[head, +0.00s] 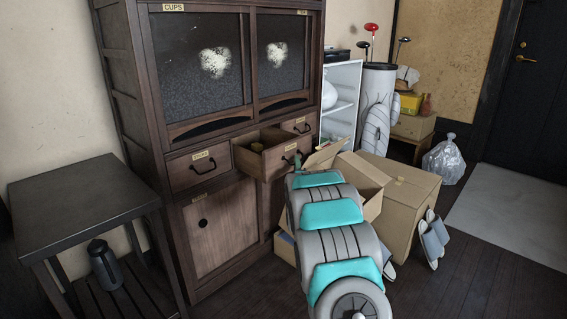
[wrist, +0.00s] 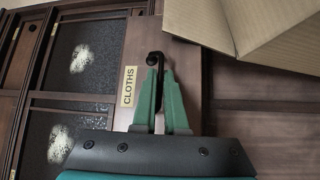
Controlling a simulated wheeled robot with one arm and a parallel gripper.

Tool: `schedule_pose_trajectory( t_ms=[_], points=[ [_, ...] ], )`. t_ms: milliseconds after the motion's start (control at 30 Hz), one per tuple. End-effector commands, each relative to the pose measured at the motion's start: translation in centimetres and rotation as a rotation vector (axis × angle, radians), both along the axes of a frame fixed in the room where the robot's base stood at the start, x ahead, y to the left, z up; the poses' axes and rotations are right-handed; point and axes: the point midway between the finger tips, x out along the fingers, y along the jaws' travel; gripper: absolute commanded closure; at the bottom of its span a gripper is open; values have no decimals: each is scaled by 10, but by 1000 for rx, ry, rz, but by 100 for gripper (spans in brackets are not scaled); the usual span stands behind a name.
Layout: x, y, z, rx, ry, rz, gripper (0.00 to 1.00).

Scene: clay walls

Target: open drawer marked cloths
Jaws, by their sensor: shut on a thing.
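The drawer marked CLOTHS (wrist: 137,55) fills the middle of the wrist view, its label beside a dark bar handle (wrist: 155,57). My gripper (wrist: 162,85) has its green fingers shut on that handle. In the head view the drawer (head: 272,160) stands pulled out from the dark wooden cabinet (head: 140,130), with its inside partly visible and a small brownish thing (head: 254,140) in it. My gripper (head: 297,162) is at its front, mostly hidden behind my own arm.
Open cardboard boxes (head: 400,195) stand close to the right of the drawer; one flap (wrist: 265,30) shows near my gripper. Slippers (head: 433,240) lean against them. A dark side table (head: 75,190) stands left.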

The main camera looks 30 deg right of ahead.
Motion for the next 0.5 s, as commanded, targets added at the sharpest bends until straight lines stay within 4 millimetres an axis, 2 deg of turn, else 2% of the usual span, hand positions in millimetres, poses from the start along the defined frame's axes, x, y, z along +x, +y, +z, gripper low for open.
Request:
schedule_pose_trajectory(
  t_ms=[33,200,500],
  points=[
    [-13,-8,-1,0,-1,-7,100],
    [-43,-19,-3,2,2,-9,100],
    [-71,-29,-1,2,-1,-8,100]
  ],
)
